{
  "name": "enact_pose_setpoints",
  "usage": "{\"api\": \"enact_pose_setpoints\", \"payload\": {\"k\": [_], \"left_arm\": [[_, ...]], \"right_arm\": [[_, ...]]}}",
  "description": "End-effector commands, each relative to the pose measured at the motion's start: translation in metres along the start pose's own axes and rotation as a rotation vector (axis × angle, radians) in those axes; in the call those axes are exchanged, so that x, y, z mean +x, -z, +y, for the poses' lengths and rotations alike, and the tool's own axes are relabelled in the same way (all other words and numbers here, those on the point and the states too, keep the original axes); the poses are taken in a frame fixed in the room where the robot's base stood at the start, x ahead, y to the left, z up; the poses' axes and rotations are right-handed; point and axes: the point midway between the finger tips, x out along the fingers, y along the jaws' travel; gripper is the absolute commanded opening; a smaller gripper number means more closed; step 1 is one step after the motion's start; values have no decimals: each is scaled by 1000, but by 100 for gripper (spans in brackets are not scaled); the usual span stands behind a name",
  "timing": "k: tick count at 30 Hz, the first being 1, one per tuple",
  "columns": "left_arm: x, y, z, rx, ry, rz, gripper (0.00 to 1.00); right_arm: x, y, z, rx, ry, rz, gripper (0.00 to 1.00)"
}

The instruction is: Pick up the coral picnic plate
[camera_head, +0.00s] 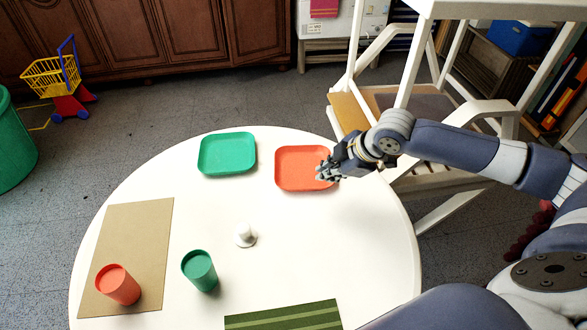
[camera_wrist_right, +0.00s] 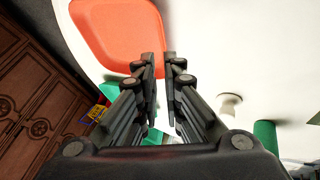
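The coral picnic plate (camera_head: 298,165) is a square, orange-red plate with rounded corners. It lies on the far right part of the round white table (camera_head: 300,225). My right gripper (camera_head: 323,171) is at the plate's right edge in the head view. In the right wrist view, the plate (camera_wrist_right: 118,28) fills the upper middle, and the gripper's fingertips (camera_wrist_right: 161,65) are at its rim, one on each side. A narrow gap shows between the fingers. Contact with the rim cannot be made out. My left gripper is out of view.
A green plate (camera_head: 227,154) lies left of the coral one. A coral cup (camera_head: 118,285), a green cup (camera_head: 200,271), a small white object (camera_head: 245,236), a tan mat (camera_head: 130,240) and a striped green cloth (camera_head: 285,318) are on the table. A white wooden frame (camera_head: 400,95) stands behind.

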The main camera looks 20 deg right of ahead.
Motion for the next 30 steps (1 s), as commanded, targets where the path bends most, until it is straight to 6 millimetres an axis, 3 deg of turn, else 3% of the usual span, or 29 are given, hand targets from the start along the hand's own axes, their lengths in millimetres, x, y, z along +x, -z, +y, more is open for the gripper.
{"api": "enact_pose_setpoints", "payload": {"k": [5,12,20,30], "left_arm": [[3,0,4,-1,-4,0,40],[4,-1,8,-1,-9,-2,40],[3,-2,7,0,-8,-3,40],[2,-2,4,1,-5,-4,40]], "right_arm": [[4,-5,-11,-90,16,-7,8],[41,-5,-12,-92,18,-6,8],[62,-6,-12,-91,17,-8,8],[105,-8,-11,-91,16,-7,8]]}}
